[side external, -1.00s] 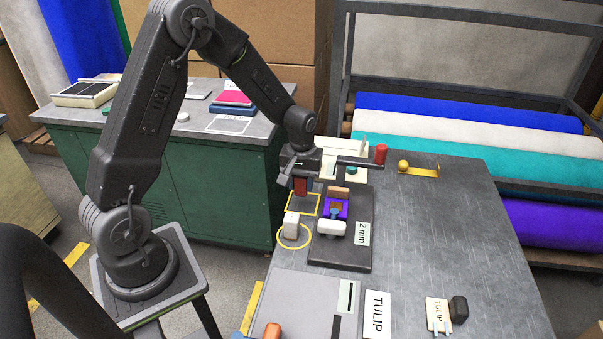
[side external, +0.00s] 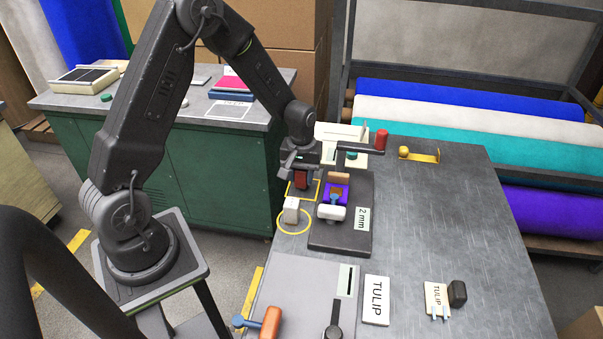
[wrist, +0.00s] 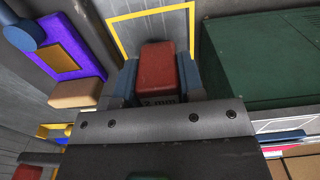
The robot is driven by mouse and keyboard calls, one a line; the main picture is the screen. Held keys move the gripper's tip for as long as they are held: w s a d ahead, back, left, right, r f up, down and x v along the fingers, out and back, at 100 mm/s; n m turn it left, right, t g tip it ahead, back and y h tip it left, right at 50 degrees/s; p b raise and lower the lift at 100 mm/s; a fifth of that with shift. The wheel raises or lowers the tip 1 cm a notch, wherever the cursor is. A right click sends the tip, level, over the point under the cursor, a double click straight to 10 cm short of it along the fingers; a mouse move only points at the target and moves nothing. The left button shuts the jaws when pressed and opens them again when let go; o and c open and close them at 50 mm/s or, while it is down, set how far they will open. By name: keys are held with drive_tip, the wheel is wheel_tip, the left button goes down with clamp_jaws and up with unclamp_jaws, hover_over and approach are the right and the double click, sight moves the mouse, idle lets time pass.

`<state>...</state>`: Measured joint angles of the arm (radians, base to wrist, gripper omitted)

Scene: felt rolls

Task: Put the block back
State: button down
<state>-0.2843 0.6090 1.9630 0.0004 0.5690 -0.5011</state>
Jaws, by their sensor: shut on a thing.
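My gripper (side external: 301,181) is shut on a red block (wrist: 156,66), which also shows in the side view (side external: 301,178). In the wrist view its blue-grey fingers (wrist: 156,80) press on both sides of the block, and partly hidden "2 mm" lettering shows at the block's near end. A yellow square outline (wrist: 119,42) on the table lies under and around the block in the picture; it also shows in the side view (side external: 289,197). My gripper hides part of the outline. I cannot tell whether the block touches the table.
A dark "2 mm" board (side external: 337,242) holds a purple piece (side external: 327,190) and a white-ended clamp or tool (side external: 332,212) close to my gripper. The table's right side is mostly clear.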

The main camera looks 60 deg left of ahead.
drive_tip(key=shift+f, duration=0.4)
drive_tip(key=c, duration=0.6)
unclamp_jaws()
drive_tip(key=shift+c, duration=0.2)
drive_tip(key=shift+r, duration=0.1)
wheel_tip(320, 180, up, 14)
